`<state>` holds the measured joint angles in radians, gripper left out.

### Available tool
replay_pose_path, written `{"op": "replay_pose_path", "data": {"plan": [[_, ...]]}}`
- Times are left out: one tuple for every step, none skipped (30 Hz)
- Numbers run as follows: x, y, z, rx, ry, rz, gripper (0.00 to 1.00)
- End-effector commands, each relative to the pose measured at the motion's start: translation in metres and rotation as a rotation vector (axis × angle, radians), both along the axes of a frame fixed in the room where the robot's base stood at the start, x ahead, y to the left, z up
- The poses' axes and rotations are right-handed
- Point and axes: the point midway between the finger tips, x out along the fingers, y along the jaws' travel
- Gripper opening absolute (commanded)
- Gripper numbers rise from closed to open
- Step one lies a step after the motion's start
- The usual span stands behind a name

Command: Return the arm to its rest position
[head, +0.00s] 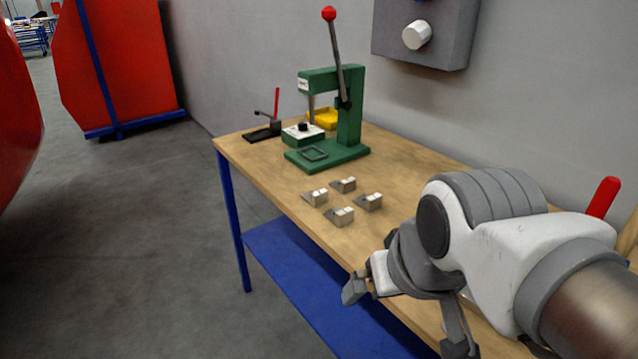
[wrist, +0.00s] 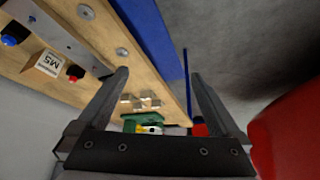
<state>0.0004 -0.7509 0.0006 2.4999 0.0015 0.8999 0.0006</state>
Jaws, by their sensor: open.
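My arm reaches in from the right in the head view, bent, with my gripper (head: 406,318) low over the front edge of the wooden workbench (head: 400,157). In the wrist view the two fingers of my gripper (wrist: 160,76) stand wide apart with nothing between them. The gripper is open and empty. It is apart from the several small metal blocks (head: 340,216) on the bench, which lie farther back and to the left in the head view. The blocks also show small between the fingers in the wrist view (wrist: 145,105).
A green lever press (head: 349,125) with a red knob stands at the bench's far end, beside a yellow tray (head: 325,118). A grey wall box (head: 445,45) hangs above. A red handle (head: 603,197) rises behind my arm. The floor at left is clear.

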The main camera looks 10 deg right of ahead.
Motion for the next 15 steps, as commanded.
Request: {"op": "replay_pose_path", "data": {"plan": [[0.000, 0.000, 0.004, 0.000, 0.000, 0.000, 1.00], [0.000, 0.000, 0.007, 0.000, 0.001, 0.001, 1.00], [0.000, 0.000, 0.011, 0.000, 0.001, 0.001, 1.00], [0.000, 0.000, 0.015, 0.000, 0.001, 0.001, 1.00], [0.000, 0.000, 0.020, 0.000, 0.001, 0.001, 1.00], [0.000, 0.000, 0.028, -0.001, 0.001, 0.000, 1.00], [0.000, 0.000, 0.034, -0.001, 0.001, 0.000, 1.00], [0.000, 0.000, 0.041, -0.001, 0.001, 0.000, 1.00], [0.000, 0.000, 0.050, -0.001, 0.001, 0.000, 1.00], [0.000, 0.000, 0.057, -0.001, 0.001, 0.000, 1.00], [0.000, 0.000, 0.065, -0.001, 0.001, 0.000, 1.00], [0.000, 0.000, 0.075, -0.001, 0.001, 0.000, 1.00], [0.000, 0.000, 0.082, -0.001, 0.001, 0.000, 1.00], [0.000, 0.000, 0.089, -0.001, 0.001, 0.000, 1.00], [0.000, 0.000, 0.097, -0.001, 0.001, 0.000, 1.00]]}}
